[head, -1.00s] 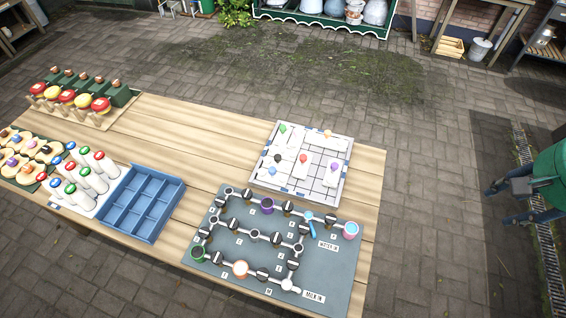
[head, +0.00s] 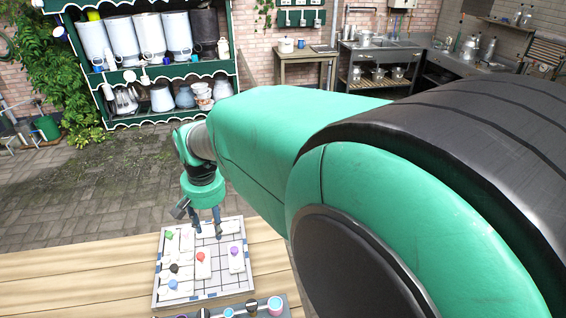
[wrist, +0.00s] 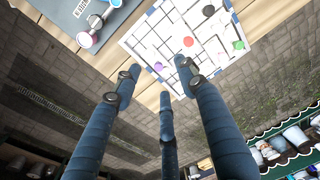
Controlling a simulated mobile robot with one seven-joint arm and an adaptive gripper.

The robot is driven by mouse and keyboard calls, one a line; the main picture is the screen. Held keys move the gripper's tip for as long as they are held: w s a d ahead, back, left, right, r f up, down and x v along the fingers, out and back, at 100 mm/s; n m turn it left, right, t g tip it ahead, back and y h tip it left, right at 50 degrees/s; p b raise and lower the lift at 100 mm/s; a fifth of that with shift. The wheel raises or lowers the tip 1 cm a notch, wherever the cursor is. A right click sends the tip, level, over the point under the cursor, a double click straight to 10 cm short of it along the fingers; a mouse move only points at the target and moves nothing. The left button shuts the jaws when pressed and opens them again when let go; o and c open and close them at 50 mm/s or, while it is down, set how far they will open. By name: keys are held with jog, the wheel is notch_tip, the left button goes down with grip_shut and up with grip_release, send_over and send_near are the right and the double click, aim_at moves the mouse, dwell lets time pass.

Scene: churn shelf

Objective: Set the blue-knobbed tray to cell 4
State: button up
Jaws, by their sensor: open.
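The blue-knobbed tray (head: 173,285) is a small pale block with a blue knob at the near left of the white gridded board (head: 204,290) in the head view. My gripper (head: 203,222) is open and empty over the back part of the board, away from that tray. In the wrist view its dark blue fingers (wrist: 158,82) are spread, with the board (wrist: 140,45) beyond them. A small bluish-purple knob shows there beside a fingertip; I cannot tell whether it is the blue one. No cell number is readable.
Trays with red (head: 199,256), purple (head: 234,252) and black (head: 174,268) knobs share the board. The grey valve panel (head: 285,304) lies at its near side. Bare wooden tabletop (head: 75,280) lies to the left. My arm covers the right of the head view.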

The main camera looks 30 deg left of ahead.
jog(key=n, duration=0.2)
send_over(172, 283)
notch_tip(172, 283, down, 9)
jog(key=shift+w+d+r+g+h, duration=0.1)
jog(key=shift+w+d+g+h, duration=0.1)
jog(key=shift+g+h, duration=0.15)
jog(key=f+b, duration=0.1)
jog(key=f, duration=1.2)
jog(key=shift+s+a+f+b, duration=0.15)
jog(key=shift+s+f+b, duration=0.05)
jog(key=shift+f+b, duration=0.2)
grip_shut()
